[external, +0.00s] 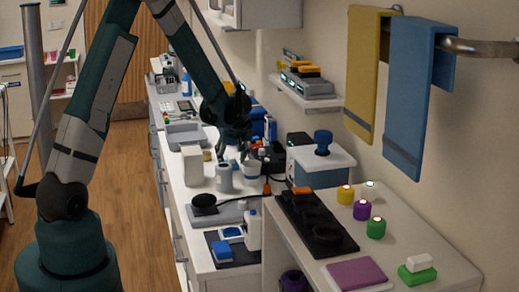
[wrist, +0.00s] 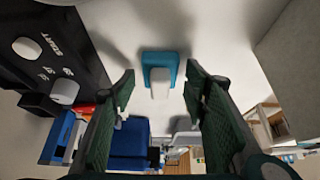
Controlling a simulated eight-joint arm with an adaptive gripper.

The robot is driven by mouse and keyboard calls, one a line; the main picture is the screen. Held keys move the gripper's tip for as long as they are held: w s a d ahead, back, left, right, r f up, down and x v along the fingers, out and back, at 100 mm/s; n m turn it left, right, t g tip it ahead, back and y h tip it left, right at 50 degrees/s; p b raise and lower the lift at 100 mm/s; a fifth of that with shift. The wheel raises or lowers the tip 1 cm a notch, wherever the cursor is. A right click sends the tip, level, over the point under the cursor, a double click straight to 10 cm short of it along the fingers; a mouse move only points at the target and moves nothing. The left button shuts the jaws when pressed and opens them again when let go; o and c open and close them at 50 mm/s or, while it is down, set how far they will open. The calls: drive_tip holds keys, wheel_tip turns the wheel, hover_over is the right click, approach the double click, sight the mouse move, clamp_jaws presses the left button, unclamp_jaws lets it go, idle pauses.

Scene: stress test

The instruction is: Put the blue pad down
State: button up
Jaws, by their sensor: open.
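In the wrist view, a flat teal-blue pad (wrist: 151,59) with a white block on it lies on the pale counter, ahead of and between my fingers. My gripper (wrist: 160,88) is open, with a green finger on either side and nothing visibly held between them. In the external view, my gripper (external: 241,153) points down over the back counter, close above a small white piece with a blue base (external: 251,171). It may be the same pad; I cannot tell for certain. Another blue block (external: 222,250) lies on a dark mat at the counter's front.
A white box (external: 193,165) and a grey cup (external: 224,178) stand left of my gripper. A black device marked START (wrist: 40,50) is on the left in the wrist view. Towels (external: 420,95) hang on the wall.

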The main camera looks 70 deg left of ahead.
drive_tip(key=shift+r, duration=0.2)
drive_tip(key=p+v, duration=0.1)
drive_tip(key=v, duration=1.1)
idle(0.8)
drive_tip(key=d+r+m+t+h, duration=0.1)
drive_tip(key=d+r+m, duration=0.3)
drive_tip(key=d, duration=0.6)
drive_tip(key=s+d+r+m+t, duration=0.1)
drive_tip(key=d+r+m+t, duration=0.1)
drive_tip(key=d+r, duration=0.6)
drive_tip(key=d+r+m+t+h, duration=0.1)
drive_tip(key=d+r+m, duration=0.15)
drive_tip(key=d, duration=0.95)
drive_tip(key=s+d+r+m+t+h, duration=0.1)
drive_tip(key=s+d+m+h, duration=0.1)
drive_tip(key=s+d+m, duration=0.2)
drive_tip(key=s+d+r+m+t+h, duration=0.1)
drive_tip(key=s+d+m, duration=0.4)
drive_tip(key=d, duration=1.5)
drive_tip(key=s+t+h, duration=0.1)
drive_tip(key=s, duration=0.4)
drive_tip(key=shift+s+d, duration=0.15)
drive_tip(key=shift+s, duration=0.25)
